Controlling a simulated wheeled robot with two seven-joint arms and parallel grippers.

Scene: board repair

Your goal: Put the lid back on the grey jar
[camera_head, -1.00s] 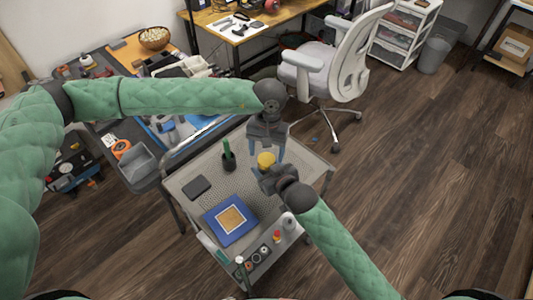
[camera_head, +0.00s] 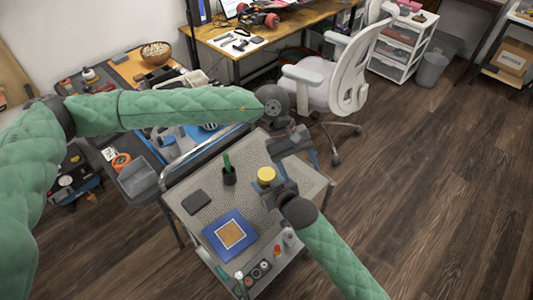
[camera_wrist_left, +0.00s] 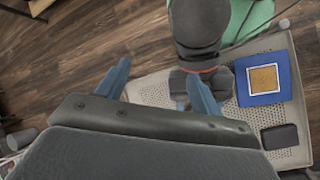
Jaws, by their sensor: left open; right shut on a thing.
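A round yellow thing (camera_head: 266,174) sits at the jaws of my right gripper (camera_head: 272,184), which is shut on it above the cart's perforated top. I cannot tell whether it is the lid alone or the lid on a jar; any grey jar body below it is hidden. My left gripper (camera_head: 294,158) is open and empty, just right of and behind the yellow thing, apart from it. In the left wrist view, its blue fingers are spread (camera_wrist_left: 160,90), with my right wrist close behind them. The yellow thing does not show there.
On the cart top (camera_head: 208,217) are a dark pot with a green item (camera_head: 228,172), a black flat box (camera_head: 195,202) and a blue framed board (camera_head: 231,235). Small items and a pale cylinder (camera_head: 289,238) are at its front edge. An office chair (camera_head: 325,80) stands behind.

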